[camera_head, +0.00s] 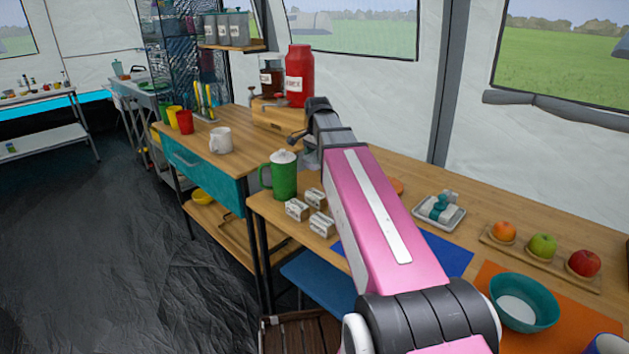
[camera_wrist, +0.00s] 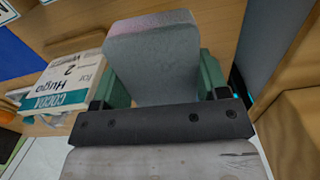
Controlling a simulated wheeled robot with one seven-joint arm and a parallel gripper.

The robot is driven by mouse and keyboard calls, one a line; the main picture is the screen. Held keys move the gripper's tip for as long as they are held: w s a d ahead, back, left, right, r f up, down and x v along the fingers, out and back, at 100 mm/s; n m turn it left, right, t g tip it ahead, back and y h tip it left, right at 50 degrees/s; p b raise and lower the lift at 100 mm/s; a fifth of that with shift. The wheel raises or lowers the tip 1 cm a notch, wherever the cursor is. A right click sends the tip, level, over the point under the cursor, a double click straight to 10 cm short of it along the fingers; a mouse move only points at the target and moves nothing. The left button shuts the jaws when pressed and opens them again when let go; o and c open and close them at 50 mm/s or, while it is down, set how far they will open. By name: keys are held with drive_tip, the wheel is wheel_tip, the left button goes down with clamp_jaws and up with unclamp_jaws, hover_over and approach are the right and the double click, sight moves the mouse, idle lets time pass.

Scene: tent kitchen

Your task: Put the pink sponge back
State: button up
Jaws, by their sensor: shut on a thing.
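The sponge (camera_wrist: 155,60) fills the upper middle of the wrist view. Its broad face looks grey, with a pinkish tint along the top edge. My gripper (camera_wrist: 160,88) is shut on it, with a green finger on each side. The sponge is held upright in front of the dark gripper bar. In the head view my pink arm reaches over the wooden counter (camera_head: 470,215) towards its back. The sponge and fingers cannot be made out there. No place for the sponge can be made out.
A white packet lettered COCOA (camera_wrist: 62,85) is left of the sponge. A red jar (camera_head: 299,78), a green lidded jug (camera_head: 284,176) and several small white blocks (camera_head: 297,209) stand near my arm. A teal bowl (camera_head: 524,303) and fruit are at the right.

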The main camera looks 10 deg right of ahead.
sight(315, 179)
drive_tip(key=w+m, duration=0.1)
drive_tip(key=m, duration=0.1)
drive_tip(key=w+r+m, duration=0.1)
drive_tip(key=w+m, duration=0.1)
drive_tip(key=m, duration=0.1)
drive_tip(key=shift+w, duration=0.15)
drive_tip(key=shift+w+f+m, duration=0.2)
drive_tip(key=shift+f+m, duration=0.35)
drive_tip(key=shift+f, duration=1.05)
drive_tip(key=shift+w+f+m, duration=0.2)
drive_tip(key=shift+f+m, duration=0.4)
drive_tip(key=shift+f, duration=1.05)
drive_tip(key=shift+w+f+m, duration=0.2)
drive_tip(key=shift+f+m, duration=0.35)
drive_tip(key=shift+f, duration=1.05)
drive_tip(key=shift+f, duration=0.15)
drive_tip(key=o, duration=0.9)
wheel_tip(315, 179, up, 12)
drive_tip(key=shift+r, duration=0.15)
